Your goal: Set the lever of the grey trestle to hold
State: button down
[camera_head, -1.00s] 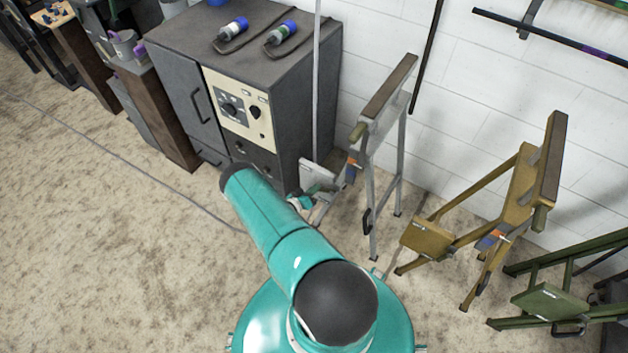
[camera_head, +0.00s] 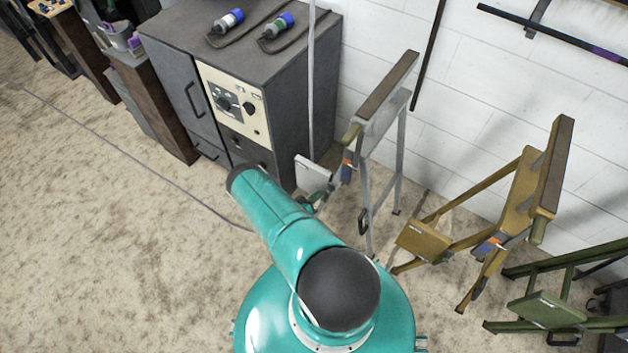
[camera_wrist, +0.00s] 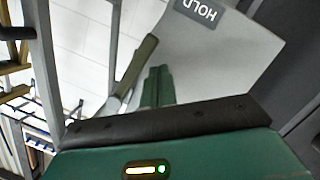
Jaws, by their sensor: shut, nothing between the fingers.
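The grey trestle (camera_head: 376,112) stands against the wall, right of the dark cabinet, with a pale plate (camera_head: 312,168) low on its left side. In the wrist view a grey plate (camera_wrist: 222,50) bears an upside-down HOLD label (camera_wrist: 197,10). An olive grip on a grey arm, apparently the lever (camera_wrist: 137,66), lies at the plate's left edge, slanting. My gripper (camera_wrist: 157,80) is shut and empty, in front of the plate and just right of the grip; whether they touch is unclear. In the head view my gripper (camera_head: 314,204) is small and partly hidden by my arm.
The dark cabinet (camera_head: 180,85) stands close on the left of the grey trestle. A yellow trestle (camera_head: 515,200) and a green trestle (camera_head: 570,285) stand to the right. A thin pale pole (camera_head: 311,90) rises beside the cabinet. The carpet (camera_head: 90,240) at left is open, crossed by a cable.

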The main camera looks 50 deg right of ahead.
jog(key=shift+s+f, duration=0.3)
jog(key=shift+s, duration=0.05)
dwell(0.5)
jog(key=shift+w, duration=0.15)
